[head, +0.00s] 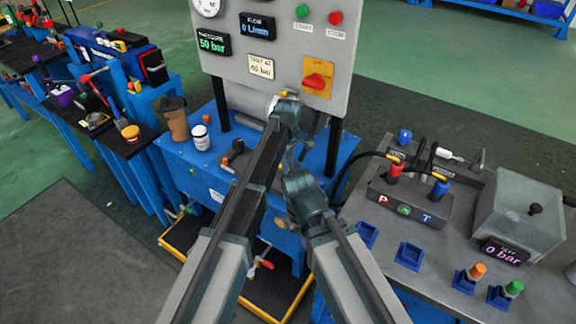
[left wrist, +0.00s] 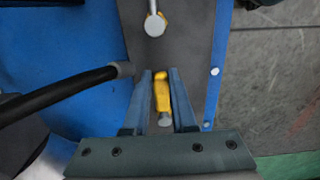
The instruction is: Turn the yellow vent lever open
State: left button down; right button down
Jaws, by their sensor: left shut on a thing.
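My left gripper (left wrist: 163,76) is shut on the yellow vent lever (left wrist: 162,94) in the left wrist view. The lever lies between the two blue-grey fingers, with a round grey end below it. In the head view, my left arm reaches to the foot of the grey gauge panel (head: 262,45), and its own links hide most of the grip. My right arm ends low, beside the left forearm, in front of the blue stand (head: 215,160). Its fingers do not show clearly.
A black hose (left wrist: 60,92) runs in from the left in the wrist view, close to the left fingers. A second yellow part with a round grey end (left wrist: 155,24) lies above. A grey bench (head: 385,225) is at right.

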pick_arm(q)
jog(key=shift+s, duration=0.1)
dwell(0.4)
jog(key=shift+s+a+m, duration=0.55)
jog(key=shift+s+m, duration=0.05)
jog(key=shift+m, duration=0.4)
jog(key=m, duration=0.1)
jog(key=s+a+m, duration=0.1)
jog(key=shift+s+a+m, duration=0.1)
jog(key=shift+a+m, duration=0.15)
jog(key=shift+m, duration=0.15)
jog(key=a+m, duration=0.1)
jog(key=m, duration=0.1)
jog(key=shift+s+a+m, duration=0.3)
jog(key=shift+s+a, duration=0.05)
jog(key=shift+s, duration=0.05)
jog(key=a+m, duration=0.2)
jog(key=shift+s+m, duration=0.15)
jog(key=shift+m, duration=0.25)
jog(key=a+m, duration=0.1)
jog(key=m, duration=0.1)
jog(key=a+m, duration=0.2)
jog(key=shift+w, duration=0.2)
jog(key=shift+w+a+m, duration=0.3)
jog(key=shift+a+m, duration=0.25)
jog(key=shift+m, duration=0.4)
jog(key=shift+w+a+m, duration=0.25)
jog(key=shift+a+m, duration=0.3)
jog(key=shift+m, duration=0.4)
